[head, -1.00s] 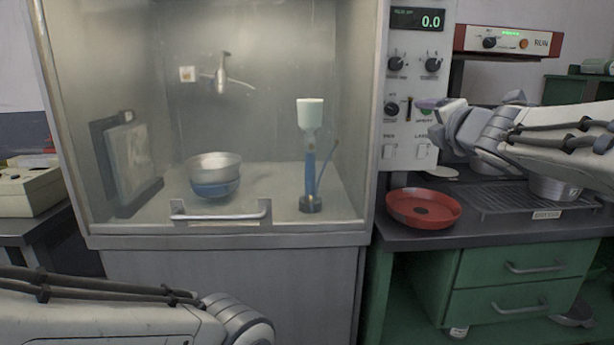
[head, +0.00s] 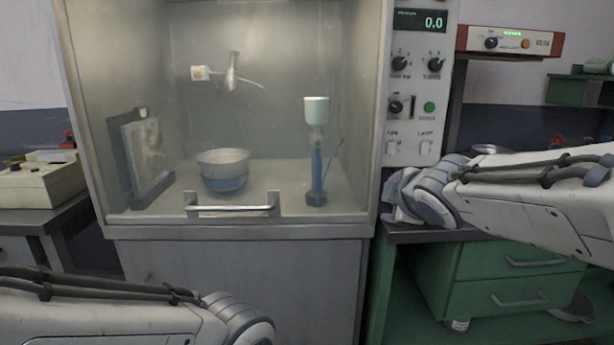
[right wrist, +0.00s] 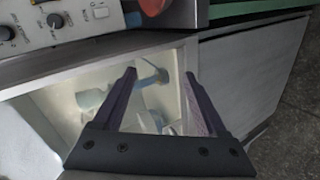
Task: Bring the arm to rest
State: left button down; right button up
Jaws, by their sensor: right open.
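My right arm (head: 520,195) reaches in from the right in the head view, low in front of the green bench. Its gripper fingers cannot be made out there. In the right wrist view my right gripper (right wrist: 160,76) is open, its two dark fingers apart with nothing held between them. Beyond the fingers lies the lit inside of the cabinet. My left arm (head: 110,315) lies across the lower left of the head view, and its gripper is not in view.
A fume cabinet (head: 240,233) holds a blue-and-white bowl (head: 223,170) and a blue-stemmed column (head: 317,165). Its handle (head: 232,209) crosses the front. The green drawer bench (head: 515,272) stands right of it. A red item (right wrist: 153,6) shows at the top of the wrist view.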

jog(key=s+a+f+m+g+y, duration=0.1)
jog(key=s+a+f+m+g, duration=0.1)
jog(key=s+a+f+g, duration=0.3)
jog(key=s+a+f+m, duration=0.2)
jog(key=s+a+f, duration=0.1)
jog(key=s+f, duration=0.35)
jog(key=s+a+f+m+g, duration=0.2)
jog(key=s+f+g, duration=0.25)
jog(key=s, duration=0.45)
jog(key=s+a+f+m+g, duration=0.1)
jog(key=s+f+m+g, duration=0.3)
jog(key=s, duration=0.6)
notch_tip(320, 180, up, 19)
jog(key=n+p, duration=0.1)
jog(key=p, duration=1.9)
jog(key=shift+s+a+n+t, duration=0.15)
jog(key=shift+s+n+t, duration=0.05)
jog(key=shift+n+t, duration=0.25)
